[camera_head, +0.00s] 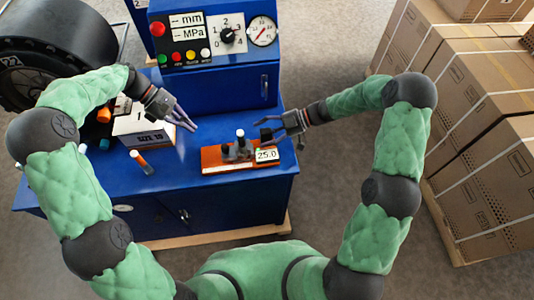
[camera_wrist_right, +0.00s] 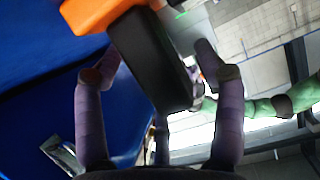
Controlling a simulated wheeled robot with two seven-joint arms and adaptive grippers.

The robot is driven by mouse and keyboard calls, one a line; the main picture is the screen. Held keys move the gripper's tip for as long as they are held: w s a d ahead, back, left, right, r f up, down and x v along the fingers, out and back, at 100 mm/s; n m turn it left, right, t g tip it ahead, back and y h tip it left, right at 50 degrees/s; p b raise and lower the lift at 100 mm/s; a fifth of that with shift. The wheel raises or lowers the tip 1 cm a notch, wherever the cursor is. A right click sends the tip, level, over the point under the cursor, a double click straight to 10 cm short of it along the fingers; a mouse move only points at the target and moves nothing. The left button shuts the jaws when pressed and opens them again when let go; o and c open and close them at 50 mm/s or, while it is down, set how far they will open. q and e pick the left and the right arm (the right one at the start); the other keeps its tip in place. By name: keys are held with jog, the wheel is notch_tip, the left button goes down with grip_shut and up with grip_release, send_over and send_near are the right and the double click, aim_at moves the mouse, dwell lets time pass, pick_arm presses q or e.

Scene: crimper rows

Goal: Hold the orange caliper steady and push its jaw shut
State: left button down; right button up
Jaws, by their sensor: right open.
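The orange caliper (camera_head: 215,160) lies on the blue bench top, with dark upright parts on it and a white display reading 25.0 (camera_head: 266,155) at its right end. My right gripper (camera_head: 279,130) is open beside its right end, its fingers on either side of a black block (camera_head: 266,134). In the right wrist view the black block (camera_wrist_right: 150,55) reaches between my open fingers (camera_wrist_right: 160,75), with an orange part (camera_wrist_right: 95,14) at its far end. I cannot tell whether the fingers touch it. My left gripper (camera_head: 187,122) is open and empty, left of the caliper and apart from it.
A blue machine with a gauge and knob (camera_head: 226,32) stands at the back of the bench (camera_head: 190,175). Cartons (camera_head: 480,130) are stacked at right. A large tyre (camera_head: 60,45) is at back left.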

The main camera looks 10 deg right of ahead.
jog(key=v, duration=1.2)
jog(key=shift+f, duration=0.1)
